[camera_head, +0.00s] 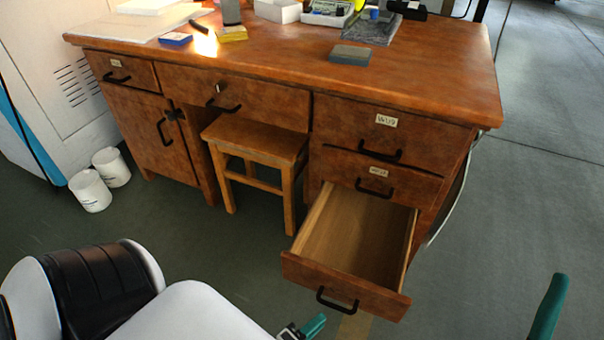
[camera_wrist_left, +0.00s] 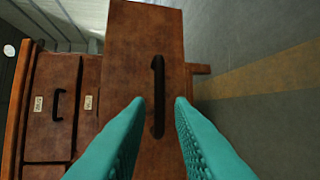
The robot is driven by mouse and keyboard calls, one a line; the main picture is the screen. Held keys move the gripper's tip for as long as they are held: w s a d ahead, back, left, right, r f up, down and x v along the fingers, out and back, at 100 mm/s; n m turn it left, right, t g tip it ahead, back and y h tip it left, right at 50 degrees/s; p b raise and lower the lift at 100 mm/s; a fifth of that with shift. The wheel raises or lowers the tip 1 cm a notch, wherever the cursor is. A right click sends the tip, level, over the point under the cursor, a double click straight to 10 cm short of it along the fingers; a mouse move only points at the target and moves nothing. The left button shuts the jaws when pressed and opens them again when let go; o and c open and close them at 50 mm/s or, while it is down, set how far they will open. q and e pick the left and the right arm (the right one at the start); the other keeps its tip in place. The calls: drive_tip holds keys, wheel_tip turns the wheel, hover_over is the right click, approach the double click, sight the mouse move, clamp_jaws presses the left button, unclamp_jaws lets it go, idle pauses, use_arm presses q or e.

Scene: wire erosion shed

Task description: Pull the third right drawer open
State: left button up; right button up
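The third right drawer (camera_head: 335,275) is the bottom one in the desk's right column. It stands pulled well out, and its inside looks empty. Its black bar handle (camera_head: 337,300) is on the front panel and also shows in the left wrist view (camera_wrist_left: 158,95). My left gripper (camera_head: 312,327) is at the bottom edge, just in front of the drawer. In the left wrist view its teal fingers (camera_wrist_left: 160,103) are open, with the handle seen between the tips and gaps on both sides. One teal finger of my right gripper (camera_head: 548,308) shows at the lower right.
Two shut drawers (camera_head: 390,135) (camera_head: 380,175) with labels sit above the open one. A wooden stool (camera_head: 255,140) stands in the knee space. White cups (camera_head: 90,190) are on the floor at left. Floor right of the desk (camera_head: 500,240) is clear.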

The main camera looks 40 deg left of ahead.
use_arm(q)
drive_tip(key=shift+p+v, duration=0.45)
drive_tip(key=shift+v, duration=1.75)
use_arm(e)
drive_tip(key=shift+w+f+g+h, duration=0.2)
drive_tip(key=shift+w+f+g, duration=0.45)
drive_tip(key=shift+f+g, duration=0.25)
drive_tip(key=shift+w+f+g+h, duration=0.2)
drive_tip(key=shift+w+f+g, duration=0.4)
drive_tip(key=shift+f+g, duration=0.25)
use_arm(q)
drive_tip(key=shift+w, duration=0.1)
